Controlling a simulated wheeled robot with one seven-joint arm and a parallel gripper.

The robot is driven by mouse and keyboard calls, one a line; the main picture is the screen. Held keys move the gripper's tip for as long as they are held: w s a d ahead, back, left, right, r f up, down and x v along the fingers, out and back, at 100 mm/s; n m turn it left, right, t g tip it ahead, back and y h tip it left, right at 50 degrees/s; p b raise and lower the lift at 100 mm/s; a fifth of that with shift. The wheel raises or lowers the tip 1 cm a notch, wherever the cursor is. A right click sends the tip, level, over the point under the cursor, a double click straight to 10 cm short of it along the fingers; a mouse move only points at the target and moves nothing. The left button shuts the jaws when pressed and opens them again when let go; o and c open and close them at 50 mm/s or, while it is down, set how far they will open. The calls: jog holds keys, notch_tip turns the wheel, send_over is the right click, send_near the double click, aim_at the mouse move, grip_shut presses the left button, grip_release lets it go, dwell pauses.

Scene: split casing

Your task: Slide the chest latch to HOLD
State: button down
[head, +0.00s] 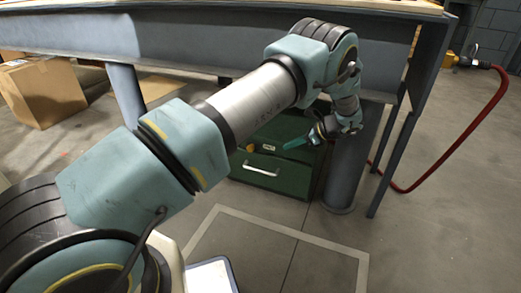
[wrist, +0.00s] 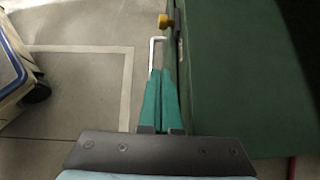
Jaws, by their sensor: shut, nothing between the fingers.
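The green chest (head: 265,185) stands under the workbench, with a drawer front and a pale bar handle (head: 260,171). A small yellow latch knob (head: 250,148) sits on its front above the handle, beside a small pale label (head: 268,147) too small to read. My gripper (head: 287,145) is shut and empty, its teal fingers in front of the chest's upper part. In the wrist view, the closed fingertips (wrist: 161,71) are beside the chest's green side (wrist: 235,70). The yellow knob (wrist: 166,21) lies beyond the tips, apart from them. The latch's position is unclear.
The grey workbench (head: 200,48) overhangs the chest, and its post (head: 345,170) stands close on the right. A red hose (head: 440,165) hangs further right. A cardboard box (head: 42,90) is at the left. The floor before the chest is clear.

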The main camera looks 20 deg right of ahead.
jog(key=w+a+r+b+x, duration=0.1)
jog(key=b+x, duration=0.3)
jog(key=x, duration=0.8)
jog(key=shift+w+a+r+b, duration=0.3)
jog(key=shift+w+r+b, duration=0.05)
jog(key=shift+r, duration=0.05)
jog(key=w+a+p, duration=0.2)
jog(key=w+a, duration=0.1)
jog(key=a, duration=0.1)
jog(key=shift+w+r, duration=0.15)
jog(key=shift+w, duration=0.25)
jog(key=shift+w+a+p, duration=0.3)
jog(key=shift+w+a, duration=0.1)
jog(key=shift+a, duration=0.05)
